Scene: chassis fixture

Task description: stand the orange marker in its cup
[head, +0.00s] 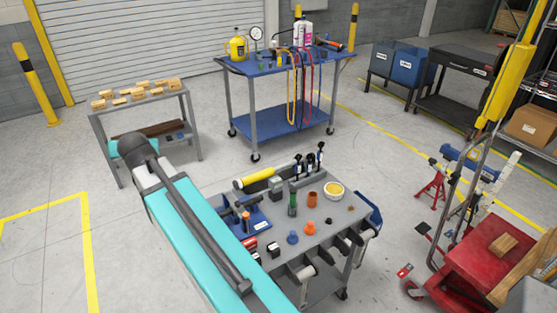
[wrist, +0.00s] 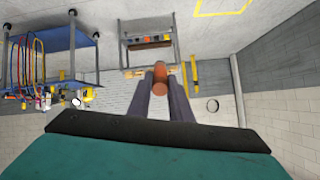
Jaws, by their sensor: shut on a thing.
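My gripper (wrist: 162,82) shows in the wrist view, its two grey fingers shut on an orange-brown cylinder (wrist: 160,76), which looks like the orange marker. In the head view my teal arm reaches toward the back left, and I cannot make out the gripper or the held piece there. The held piece is apart from the cart.
A table with wooden blocks (head: 140,98) stands back left, a blue-topped table (head: 285,62) behind. A red cart (head: 480,260) is at right.

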